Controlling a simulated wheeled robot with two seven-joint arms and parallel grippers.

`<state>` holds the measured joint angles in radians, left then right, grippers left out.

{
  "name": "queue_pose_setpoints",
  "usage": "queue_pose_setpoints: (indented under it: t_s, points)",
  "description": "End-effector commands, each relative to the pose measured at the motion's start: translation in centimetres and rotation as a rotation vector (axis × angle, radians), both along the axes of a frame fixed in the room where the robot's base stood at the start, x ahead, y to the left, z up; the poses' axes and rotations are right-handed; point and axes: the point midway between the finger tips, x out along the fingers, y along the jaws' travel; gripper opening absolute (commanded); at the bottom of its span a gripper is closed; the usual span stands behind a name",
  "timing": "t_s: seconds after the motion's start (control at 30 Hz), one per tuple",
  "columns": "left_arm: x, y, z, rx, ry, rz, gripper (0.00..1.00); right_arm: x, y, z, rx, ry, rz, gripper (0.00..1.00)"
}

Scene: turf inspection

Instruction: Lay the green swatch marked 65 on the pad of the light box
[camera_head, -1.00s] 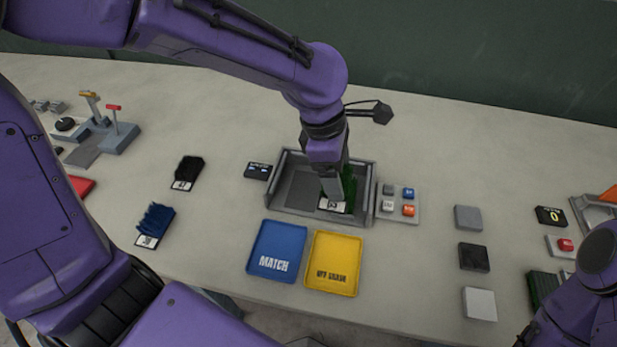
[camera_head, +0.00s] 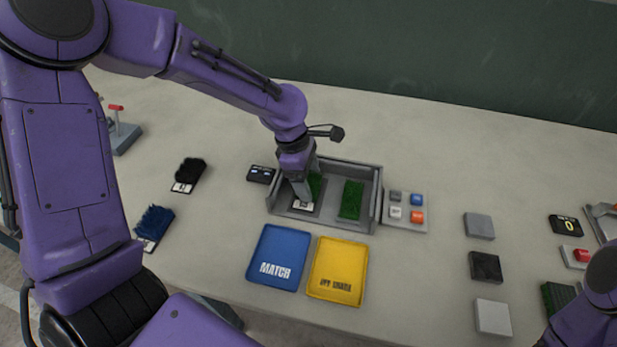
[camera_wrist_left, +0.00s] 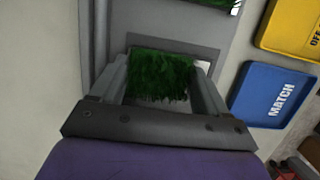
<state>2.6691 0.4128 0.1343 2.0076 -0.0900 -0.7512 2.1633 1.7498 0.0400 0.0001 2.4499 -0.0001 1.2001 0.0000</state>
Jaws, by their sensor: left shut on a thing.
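My left gripper (camera_head: 299,195) is inside the light box (camera_head: 377,204), shut on a green swatch (camera_head: 314,186) with a white label. The swatch is at the left side of the box, over the dark pad (camera_head: 289,203); I cannot tell whether it touches it. In the left wrist view the green swatch (camera_wrist_left: 160,76) is between the two fingers. Its number is too small to read. A second green patch (camera_head: 351,199) lies at the right in the box. My right arm shows at the lower right; its gripper is out of view.
A blue MATCH tray (camera_head: 279,243) and a yellow tray (camera_head: 338,262) stand in front of the box. A button panel (camera_head: 405,211) is at its right, a small black display (camera_head: 261,174) at its left. Black (camera_head: 188,171) and blue (camera_head: 156,223) swatches lie farther left.

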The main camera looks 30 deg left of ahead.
Motion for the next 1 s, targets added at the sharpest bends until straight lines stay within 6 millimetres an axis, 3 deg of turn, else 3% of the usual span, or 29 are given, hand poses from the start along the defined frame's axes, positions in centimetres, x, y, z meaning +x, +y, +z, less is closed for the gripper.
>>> queue_pose_setpoints:
  t_s: [0.1,0.13,0.17,0.5,0.9,1.0]
  points:
    - [0.0,0.0,-0.2,0.000,0.001,0.001,0.47,0.0,0.0,0.2,0.000,0.000,0.000,0.43]
    - [0.0,0.0,-0.3,0.000,0.000,0.001,0.82,0.0,0.0,0.2,0.000,0.000,0.000,0.43]
    - [0.0,0.0,-0.3,0.000,0.000,0.001,0.86,0.0,0.0,0.1,0.000,0.000,0.000,0.43]
    - [0.0,0.0,0.2,0.000,-0.002,0.000,0.86,0.0,0.0,-0.1,0.000,0.000,0.000,0.43]
    - [-0.5,2.4,9.3,0.001,-0.005,0.001,0.86,0.0,0.0,1.1,0.000,0.000,0.000,0.43]
    - [-0.7,2.7,10.8,0.000,-0.002,0.001,0.86,0.0,0.0,1.2,0.000,0.000,0.000,0.43]
